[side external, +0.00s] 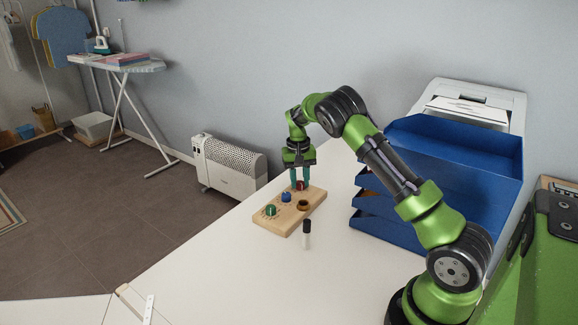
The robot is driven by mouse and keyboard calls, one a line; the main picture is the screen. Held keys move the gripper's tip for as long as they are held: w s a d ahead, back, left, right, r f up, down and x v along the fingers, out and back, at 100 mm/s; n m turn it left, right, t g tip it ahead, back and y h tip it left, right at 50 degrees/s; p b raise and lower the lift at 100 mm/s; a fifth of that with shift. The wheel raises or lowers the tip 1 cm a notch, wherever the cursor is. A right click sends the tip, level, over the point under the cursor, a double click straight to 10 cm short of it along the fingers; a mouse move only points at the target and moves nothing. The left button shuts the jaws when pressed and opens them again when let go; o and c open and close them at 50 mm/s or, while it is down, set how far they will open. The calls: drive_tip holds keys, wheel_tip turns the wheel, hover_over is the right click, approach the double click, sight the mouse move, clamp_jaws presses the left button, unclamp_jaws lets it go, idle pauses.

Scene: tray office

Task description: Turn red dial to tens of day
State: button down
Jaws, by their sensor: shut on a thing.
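A wooden board (284,222) lies on the white table, with several dials on it. The red dial (300,186) is at the far end of the board, partly hidden by the gripper's fingers. My gripper (300,184) points down over it and is shut on the red dial. A blue dial (286,197) and a green dial (271,210) are nearer along the left side. A brown dial (304,205) is on the right side of the board. The dials' markings are too small to read, so I cannot tell the red dial's setting.
A small black and white marker-like object (307,234) stands upright right of the board. Blue stacked trays (455,150) stand to the right, with a white printer (478,100) behind. The table's left front (215,275) is clear.

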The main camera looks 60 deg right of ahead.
drive_tip(key=m, duration=0.5)
drive_tip(key=shift+d+m, duration=0.1)
drive_tip(key=shift+m, duration=0.2)
drive_tip(key=m, duration=0.5)
drive_tip(key=shift+m, duration=0.3)
drive_tip(key=c, duration=0.8)
unclamp_jaws()
drive_tip(key=shift+y, duration=0.3)
drive_tip(key=r, duration=1.7)
drive_tip(key=shift+w+d, duration=0.1)
drive_tip(key=shift+w, duration=0.25)
